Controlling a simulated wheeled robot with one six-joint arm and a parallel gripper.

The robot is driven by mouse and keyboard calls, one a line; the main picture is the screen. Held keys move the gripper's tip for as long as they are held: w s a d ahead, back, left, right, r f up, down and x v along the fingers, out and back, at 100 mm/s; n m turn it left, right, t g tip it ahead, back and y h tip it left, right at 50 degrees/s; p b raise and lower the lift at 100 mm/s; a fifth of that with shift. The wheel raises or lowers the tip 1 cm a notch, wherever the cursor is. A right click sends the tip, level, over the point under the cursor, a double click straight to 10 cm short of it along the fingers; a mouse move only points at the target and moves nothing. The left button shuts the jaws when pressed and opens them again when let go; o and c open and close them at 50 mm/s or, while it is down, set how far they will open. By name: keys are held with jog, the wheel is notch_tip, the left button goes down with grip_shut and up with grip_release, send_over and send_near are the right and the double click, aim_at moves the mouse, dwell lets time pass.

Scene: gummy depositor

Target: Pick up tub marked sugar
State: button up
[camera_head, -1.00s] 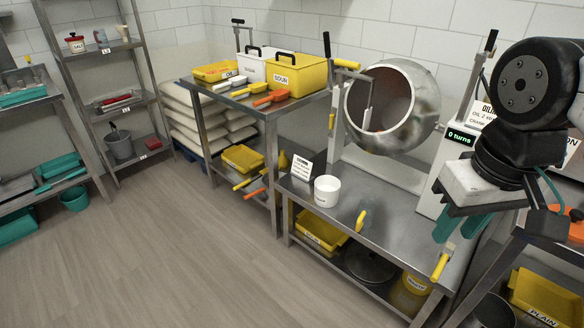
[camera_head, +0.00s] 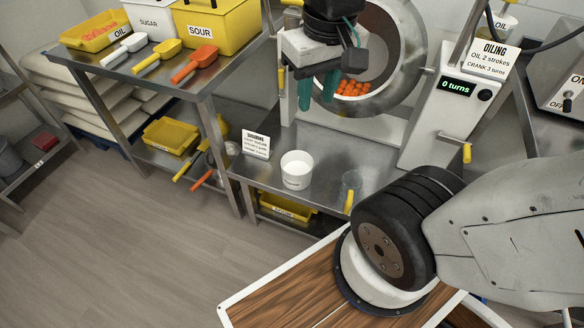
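The white tub marked SUGAR (camera_head: 148,24) stands on the upper left steel table, at the top edge of the head view, so its top is cut off. It sits just left of the yellow tub marked SOUR (camera_head: 203,30). My gripper (camera_head: 316,102) hangs in front of the drum, well to the right of the sugar tub and apart from it. Its two teal fingers point down with a gap between them and nothing visible in it.
A white scoop (camera_head: 124,50), yellow scoop (camera_head: 157,58) and orange scoop (camera_head: 195,64) lie before the tubs. A yellow OIL tray (camera_head: 88,36) stands left. The drum (camera_head: 408,50) holds orange pieces. A white cup (camera_head: 297,170) and sign (camera_head: 256,144) stand on the lower bench.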

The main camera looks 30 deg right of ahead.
jog(key=w+d+f+m, duration=0.2)
jog(key=w+f, duration=0.7)
jog(key=w, duration=0.1)
jog(key=w+d+f+m, duration=0.1)
jog(key=w+d+f, duration=0.1)
jog(key=w+f, duration=0.7)
jog(key=w+d+f+m, duration=0.1)
jog(key=f, duration=0.9)
jog(key=w+f+m, duration=0.1)
jog(key=w+f, duration=0.1)
jog(key=f, duration=0.9)
jog(key=w+d+f+m+g, duration=0.1)
jog(key=w+f, duration=0.1)
jog(key=f, duration=0.8)
jog(key=shift+d+f, duration=0.15)
jog(key=shift+d, duration=0.15)
jog(key=shift+c, duration=0.3)
grip_shut()
